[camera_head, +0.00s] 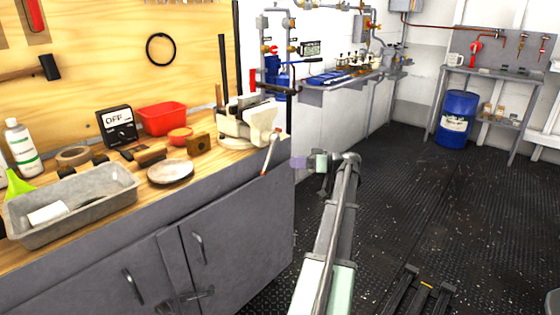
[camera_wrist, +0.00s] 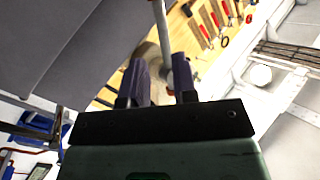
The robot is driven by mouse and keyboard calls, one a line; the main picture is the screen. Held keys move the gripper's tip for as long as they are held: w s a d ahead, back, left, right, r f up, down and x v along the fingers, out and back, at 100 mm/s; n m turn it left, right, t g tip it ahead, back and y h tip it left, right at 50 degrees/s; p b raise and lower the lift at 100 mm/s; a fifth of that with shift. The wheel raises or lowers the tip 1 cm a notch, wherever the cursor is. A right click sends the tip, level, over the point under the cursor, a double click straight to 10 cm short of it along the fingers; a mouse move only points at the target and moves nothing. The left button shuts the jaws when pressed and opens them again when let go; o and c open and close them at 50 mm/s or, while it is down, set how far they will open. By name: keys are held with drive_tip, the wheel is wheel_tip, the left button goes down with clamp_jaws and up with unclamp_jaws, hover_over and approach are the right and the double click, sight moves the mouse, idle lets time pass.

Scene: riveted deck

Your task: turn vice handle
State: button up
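The cream vice (camera_head: 250,118) stands at the right end of the wooden bench top. Its handle (camera_head: 270,153) is a pale bar with red ends, hanging at a slant off the bench's front edge. My gripper (camera_head: 298,162) is just right of the handle in the head view, seemingly apart from it. In the wrist view my gripper (camera_wrist: 159,62) has its two purple-grey fingers apart. The handle (camera_wrist: 161,28) runs down from the top edge toward the gap between the fingertips. Whether it lies between them or beyond them is hard to tell.
The bench (camera_head: 240,225) has grey cabinet doors below. A grey tray (camera_head: 115,185), a dish (camera_head: 171,172) and a red bin (camera_head: 162,118) sit on it. A blue drum (camera_head: 458,118) stands at the back. The dark deck floor (camera_head: 400,210) to the right is largely clear.

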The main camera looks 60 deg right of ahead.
drive_tip(key=x, duration=1.1)
drive_tip(key=shift+a+f, duration=0.15)
drive_tip(key=shift+a, duration=0.15)
clamp_jaws()
